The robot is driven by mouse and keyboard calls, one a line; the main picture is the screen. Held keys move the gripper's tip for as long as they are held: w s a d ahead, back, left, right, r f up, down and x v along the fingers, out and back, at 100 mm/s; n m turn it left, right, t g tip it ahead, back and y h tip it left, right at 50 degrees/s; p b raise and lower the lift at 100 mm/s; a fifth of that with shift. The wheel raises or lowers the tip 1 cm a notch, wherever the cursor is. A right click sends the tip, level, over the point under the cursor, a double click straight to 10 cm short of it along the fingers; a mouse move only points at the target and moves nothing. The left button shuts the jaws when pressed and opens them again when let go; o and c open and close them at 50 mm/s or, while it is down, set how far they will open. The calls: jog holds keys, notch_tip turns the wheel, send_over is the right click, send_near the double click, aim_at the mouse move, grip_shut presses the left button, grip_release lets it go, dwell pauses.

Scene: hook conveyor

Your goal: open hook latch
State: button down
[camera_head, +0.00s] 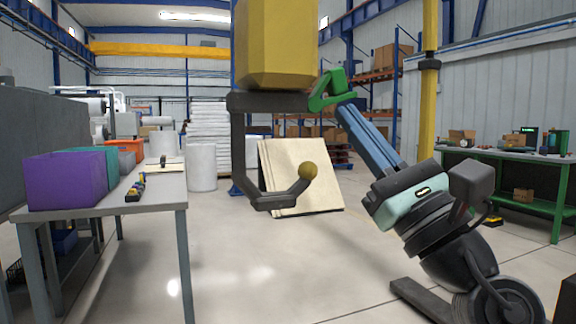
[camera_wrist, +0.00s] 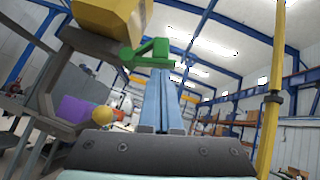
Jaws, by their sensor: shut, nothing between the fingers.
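A dark grey hook (camera_head: 238,150) hangs under a yellow block (camera_head: 275,45), its tip bearing a gold ball (camera_head: 308,170). A green latch (camera_head: 327,88) sits at the right end of the hook's upper bar, angled up and away from the gold ball, so the space between them looks clear. My gripper (camera_head: 345,103) has long blue fingers, shut and empty, reaching up-left to the latch's right end. In the wrist view the latch (camera_wrist: 150,52) lies just beyond the fingertips (camera_wrist: 161,75); I cannot tell whether they touch. The gold ball (camera_wrist: 101,115) shows left of the fingers.
A grey table (camera_head: 165,190) with a purple bin (camera_head: 65,182) stands on the left. A green workbench (camera_head: 510,165) is on the right, near a yellow post (camera_head: 428,95). A cream panel (camera_head: 295,180) leans behind the hook. The floor below the hook is clear.

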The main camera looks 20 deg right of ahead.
jog(key=shift+d+r, duration=0.1)
jog(key=shift+r, duration=0.2)
jog(key=shift+f, duration=0.1)
dwell(0.5)
